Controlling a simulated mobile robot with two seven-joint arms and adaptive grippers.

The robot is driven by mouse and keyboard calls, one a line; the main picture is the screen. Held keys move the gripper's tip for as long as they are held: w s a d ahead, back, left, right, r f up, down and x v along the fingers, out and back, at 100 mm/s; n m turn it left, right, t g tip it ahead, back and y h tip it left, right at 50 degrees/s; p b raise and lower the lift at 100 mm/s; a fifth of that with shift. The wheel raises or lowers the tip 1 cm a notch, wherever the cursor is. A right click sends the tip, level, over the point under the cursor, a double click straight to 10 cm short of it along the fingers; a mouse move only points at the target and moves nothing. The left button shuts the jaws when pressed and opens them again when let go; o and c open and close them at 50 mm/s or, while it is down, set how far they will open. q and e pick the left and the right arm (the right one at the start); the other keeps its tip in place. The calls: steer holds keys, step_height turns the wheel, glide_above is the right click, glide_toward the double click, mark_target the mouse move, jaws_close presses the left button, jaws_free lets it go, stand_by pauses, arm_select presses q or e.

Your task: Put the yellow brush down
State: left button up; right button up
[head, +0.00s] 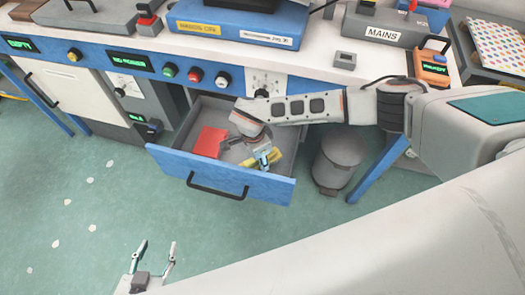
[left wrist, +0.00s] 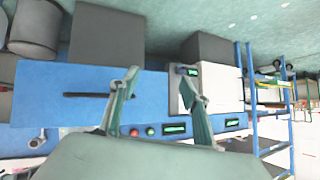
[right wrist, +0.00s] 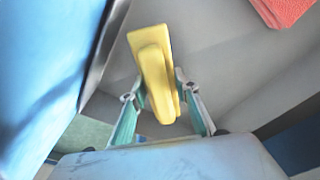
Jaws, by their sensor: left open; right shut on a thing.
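The yellow brush (right wrist: 151,48) is between the fingers of my right gripper (right wrist: 157,90), which is shut on it. In the head view, the right gripper (head: 263,163) reaches down into the open blue drawer (head: 243,184), and parts of the yellow brush (head: 275,156) show on both sides of it. The right wrist view shows the grey drawer floor (right wrist: 240,70) beyond the brush. I cannot tell whether the brush touches the floor. My left gripper (head: 157,245) is open and empty, low over the green floor, away from the drawer. It also shows open in the left wrist view (left wrist: 158,74).
A red item (head: 208,142) lies in the left part of the drawer; it also shows in the right wrist view (right wrist: 282,10). A grey bin (head: 340,157) stands right of the drawer. Bare drawer floor shows between the brush and the red item.

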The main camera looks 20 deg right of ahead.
steer(key=shift+w+f, duration=0.1)
steer(key=shift+w, duration=0.05)
steer(key=w+d, duration=0.1)
steer(key=w+d+f+b, duration=0.1)
steer(key=w, duration=0.1)
steer(key=shift+d, duration=0.1)
steer(key=shift+f, duration=0.15)
steer(key=shift+w, duration=0.1)
arm_select(q)
steer(key=shift+w+d+r, duration=0.35)
steer(key=shift+w, duration=0.25)
